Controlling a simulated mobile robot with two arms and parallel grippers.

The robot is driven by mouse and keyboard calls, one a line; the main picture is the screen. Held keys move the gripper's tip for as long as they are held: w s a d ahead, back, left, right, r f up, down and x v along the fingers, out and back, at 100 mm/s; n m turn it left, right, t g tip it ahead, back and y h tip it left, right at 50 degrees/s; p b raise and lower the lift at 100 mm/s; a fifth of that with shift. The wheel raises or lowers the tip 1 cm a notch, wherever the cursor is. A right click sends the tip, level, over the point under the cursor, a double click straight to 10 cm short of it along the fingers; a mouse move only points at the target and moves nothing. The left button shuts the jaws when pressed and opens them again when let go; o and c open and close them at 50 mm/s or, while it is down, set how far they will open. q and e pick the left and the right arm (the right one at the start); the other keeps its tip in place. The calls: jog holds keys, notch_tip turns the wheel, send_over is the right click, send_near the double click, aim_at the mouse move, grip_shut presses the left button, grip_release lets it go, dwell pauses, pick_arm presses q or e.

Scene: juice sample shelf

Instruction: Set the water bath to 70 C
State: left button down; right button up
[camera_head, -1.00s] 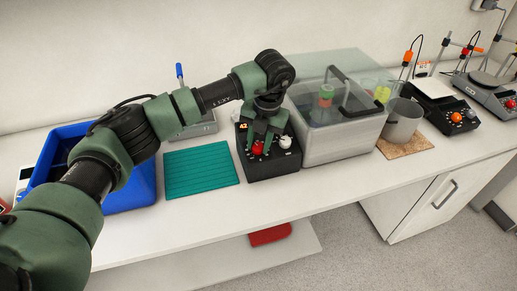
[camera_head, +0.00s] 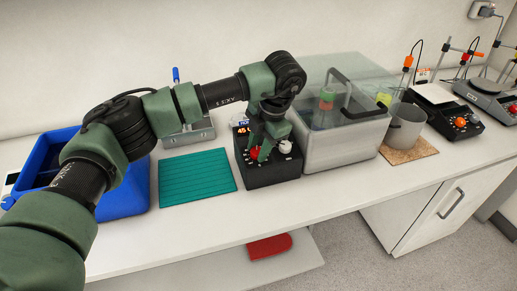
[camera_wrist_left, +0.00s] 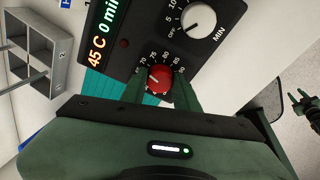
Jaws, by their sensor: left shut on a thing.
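The water bath (camera_head: 345,140) is a clear-lidded tank, with a black control box (camera_head: 270,174) at its left side. On the box, a red temperature knob (camera_wrist_left: 159,79) sits in a dial with 70, 75, 80 and 85 among its marks. A white timer knob (camera_wrist_left: 198,19) marked MIN is beside it. The display (camera_wrist_left: 100,37) reads 45 C and 0 min. My left gripper (camera_head: 264,150) points down at the box, its fingers either side of the red knob and shut on it.
A teal mat (camera_head: 196,178) and a blue bin (camera_head: 125,190) lie left of the box. A grey beaker (camera_head: 405,124) stands on a cork pad (camera_head: 408,151) right of the bath. Stirrer-like devices (camera_head: 448,112) stand farther right. The front counter strip is clear.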

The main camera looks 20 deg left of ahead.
dwell(0.4)
pick_arm(q)
jog(key=c, duration=1.1)
grip_release()
jog(key=shift+o, duration=0.2)
jog(key=shift+r, duration=0.1)
jog(key=b+v, duration=0.1)
jog(key=v, duration=0.6)
jog(key=shift+d+r+b, duration=0.15)
jog(key=shift+r+b, duration=0.2)
jog(key=shift+b, duration=0.05)
